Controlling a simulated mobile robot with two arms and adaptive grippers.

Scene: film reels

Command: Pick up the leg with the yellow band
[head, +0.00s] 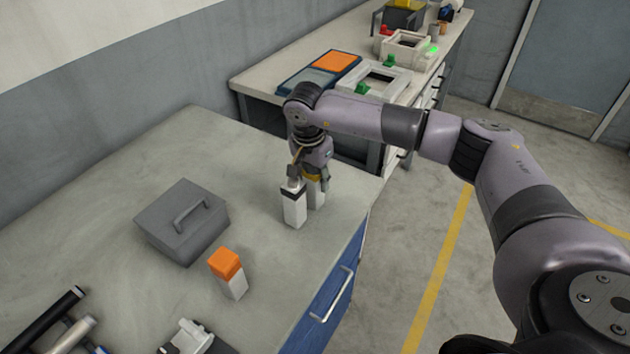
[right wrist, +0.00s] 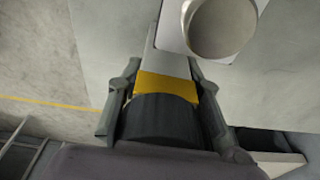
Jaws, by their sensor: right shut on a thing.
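The leg with the yellow band (head: 316,194) is white and upright, near the table's right edge. It also shows in the right wrist view (right wrist: 166,84), its yellow band between the two fingers. My right gripper (head: 312,180) reaches down from above and is shut on it; its fingers flank the leg in the right wrist view (right wrist: 164,92). I cannot tell whether the leg's foot touches the table. A white leg with a dark band (head: 294,208) stands close in front and partly hides it. My left gripper is not in view.
A grey box with a handle (head: 180,222) and a white block with an orange top (head: 229,272) stand on the grey table (head: 130,165). Dark and silver rods (head: 50,325) lie front left. A bench (head: 262,78) behind holds trays and devices.

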